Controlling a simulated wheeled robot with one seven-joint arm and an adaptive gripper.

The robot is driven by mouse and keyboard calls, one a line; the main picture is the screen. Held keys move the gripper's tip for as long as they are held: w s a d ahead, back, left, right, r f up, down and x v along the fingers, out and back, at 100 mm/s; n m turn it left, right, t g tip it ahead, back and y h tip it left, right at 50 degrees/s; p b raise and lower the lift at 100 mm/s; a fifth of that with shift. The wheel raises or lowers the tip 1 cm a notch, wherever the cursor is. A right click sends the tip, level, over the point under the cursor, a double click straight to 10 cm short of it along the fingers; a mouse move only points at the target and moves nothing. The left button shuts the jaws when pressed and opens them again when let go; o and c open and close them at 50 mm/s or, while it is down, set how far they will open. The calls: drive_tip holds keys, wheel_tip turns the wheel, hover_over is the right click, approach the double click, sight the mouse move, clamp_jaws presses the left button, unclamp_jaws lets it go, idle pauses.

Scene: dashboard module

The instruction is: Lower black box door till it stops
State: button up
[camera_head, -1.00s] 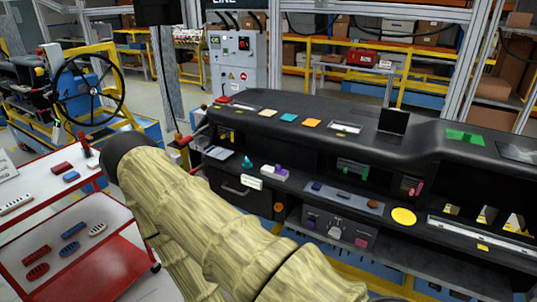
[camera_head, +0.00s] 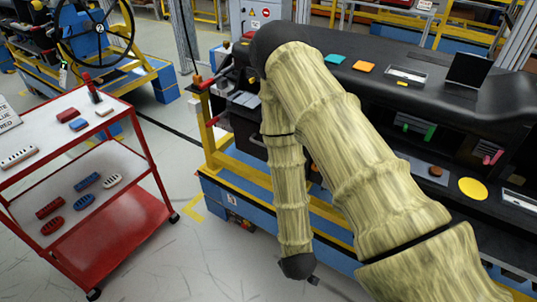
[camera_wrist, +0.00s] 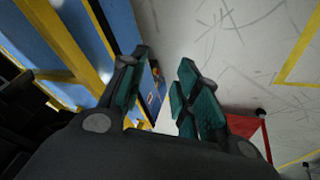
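A small upright black panel (camera_head: 468,69) stands on top of the black dashboard (camera_head: 440,95) at the right of the head view. The front left of the dashboard, with a dark compartment (camera_head: 243,125), is partly hidden behind my arm. I cannot tell for sure which of these is the black box door. My gripper (camera_wrist: 160,95) is open, with its teal finger pads apart and nothing between them. In the head view my forearm hangs down in front of the dashboard's blue and yellow base, and its end is low over the floor, well apart from the dashboard.
A red and white cart (camera_head: 118,190) with small red, blue and white parts stands at the left. The blue base (camera_head: 225,200) with yellow rails (camera_head: 235,170) carries the dashboard. Grey floor (camera_head: 190,255) is clear between cart and base. A steering wheel (camera_head: 95,30) stands behind.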

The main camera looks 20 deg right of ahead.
drive_tip(key=w+a+r+n+t+h+b, duration=0.1)
drive_tip(key=w+r+t+h+b, duration=0.1)
drive_tip(key=w+b, duration=0.35)
drive_tip(key=w+r+n+t+h+b, duration=0.1)
drive_tip(key=w+r+n+t+b, duration=0.15)
drive_tip(key=w, duration=0.65)
drive_tip(key=w+a+r+n+t+h+b, duration=0.1)
drive_tip(key=w+r+t+h+b, duration=0.15)
drive_tip(key=w, duration=0.45)
drive_tip(key=w+a+r+t+h+b, duration=0.1)
drive_tip(key=w+a+r+h+b, duration=0.1)
drive_tip(key=r+h+b, duration=0.35)
drive_tip(key=w+a+r+h+b, duration=0.25)
drive_tip(key=r+b, duration=0.35)
drive_tip(key=r, duration=0.3)
drive_tip(key=shift+n+h, duration=0.35)
drive_tip(key=shift+h, duration=0.1)
drive_tip(key=x, duration=1)
drive_tip(key=shift+s+d+b, duration=0.3)
drive_tip(key=shift+d+b, duration=0.1)
drive_tip(key=shift+d, duration=0.05)
clamp_jaws()
